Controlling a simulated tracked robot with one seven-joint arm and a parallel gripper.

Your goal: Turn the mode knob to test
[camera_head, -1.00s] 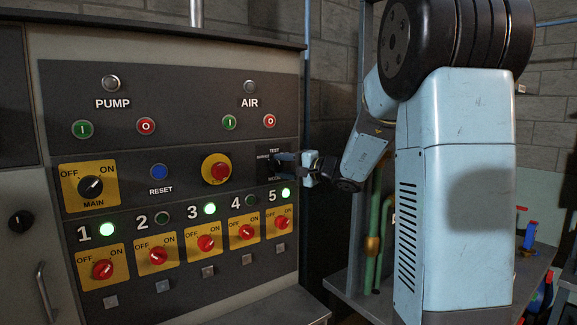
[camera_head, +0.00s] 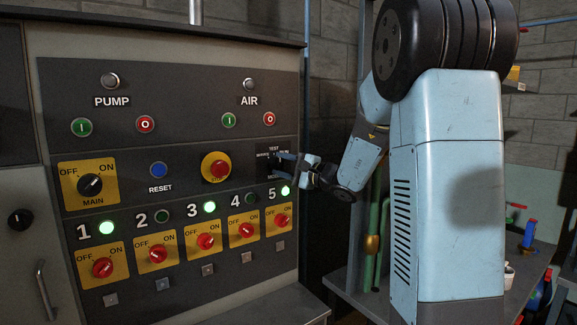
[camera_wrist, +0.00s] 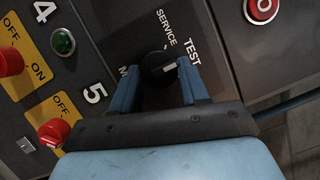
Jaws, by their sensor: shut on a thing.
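The black mode knob (camera_wrist: 154,66) sits between the blue fingers of my gripper (camera_wrist: 160,77) in the wrist view. My gripper is shut on it. A white pointer mark on the knob faces the TEST label (camera_wrist: 190,76). The SERVICE label (camera_wrist: 167,28) lies off to one side. In the head view my gripper (camera_head: 282,161) reaches the mode panel (camera_head: 265,153) at the right of the cabinet and hides the knob.
A red emergency button (camera_head: 218,168) on a yellow plate stands left of the mode panel. Numbered red switches (camera_head: 246,231) run below, with lamp 5 (camera_head: 286,190) lit green. A workbench (camera_head: 519,272) stands at the right.

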